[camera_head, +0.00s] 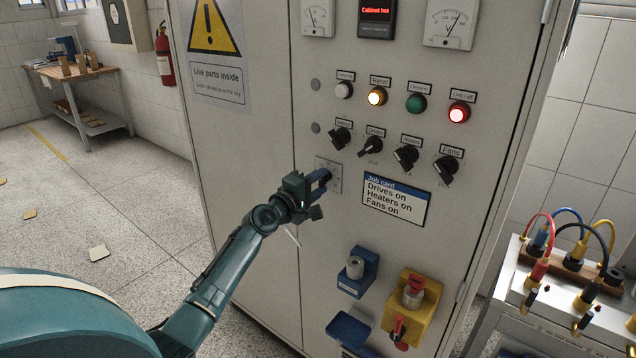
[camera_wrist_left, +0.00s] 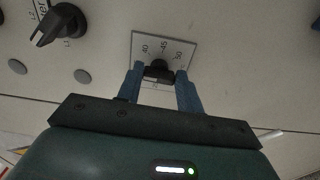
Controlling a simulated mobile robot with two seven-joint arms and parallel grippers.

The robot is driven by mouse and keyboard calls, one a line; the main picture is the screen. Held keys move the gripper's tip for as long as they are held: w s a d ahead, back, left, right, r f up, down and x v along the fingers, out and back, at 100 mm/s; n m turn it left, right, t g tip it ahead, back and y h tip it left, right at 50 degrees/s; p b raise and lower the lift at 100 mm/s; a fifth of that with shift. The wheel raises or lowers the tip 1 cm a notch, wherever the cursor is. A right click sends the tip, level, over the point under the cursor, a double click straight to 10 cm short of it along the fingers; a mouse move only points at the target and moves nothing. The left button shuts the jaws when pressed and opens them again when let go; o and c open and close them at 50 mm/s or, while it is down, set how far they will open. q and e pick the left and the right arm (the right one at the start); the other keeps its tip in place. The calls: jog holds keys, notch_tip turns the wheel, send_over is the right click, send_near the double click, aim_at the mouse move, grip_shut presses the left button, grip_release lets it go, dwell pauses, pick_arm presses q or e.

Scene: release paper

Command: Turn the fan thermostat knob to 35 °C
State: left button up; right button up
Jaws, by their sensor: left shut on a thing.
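The thermostat is a small pale scale plate (camera_head: 335,167) on the cabinet door, left of the job card. In the left wrist view its plate (camera_wrist_left: 185,46) shows marks that look like 40, 45 and 50. Its dark knob (camera_wrist_left: 158,71) sits at the plate's centre; I cannot tell where it points. My left gripper (camera_head: 322,180) reaches the plate from the lower left. In the left wrist view its blue fingers (camera_wrist_left: 159,76) are shut on the knob, one on each side. The gripper hides most of the knob in the head view. My right gripper is not in view.
Black selector switches (camera_head: 406,157) and lamps (camera_head: 377,96) sit above the plate. The job card (camera_head: 397,199) reads "Drives on, Heaters on, Fans on". A yellow box with a red knob (camera_head: 413,291) and blue holders (camera_head: 358,272) stick out below. A cable cart (camera_head: 545,300) stands at right.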

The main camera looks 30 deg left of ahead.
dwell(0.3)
pick_arm(q)
jog(key=o, duration=1)
jog(key=shift+s, duration=0.15)
jog(key=s, duration=0.8)
jog(key=s+a, duration=0.1)
jog(key=s, duration=0.4)
jog(key=shift+w, duration=0.1)
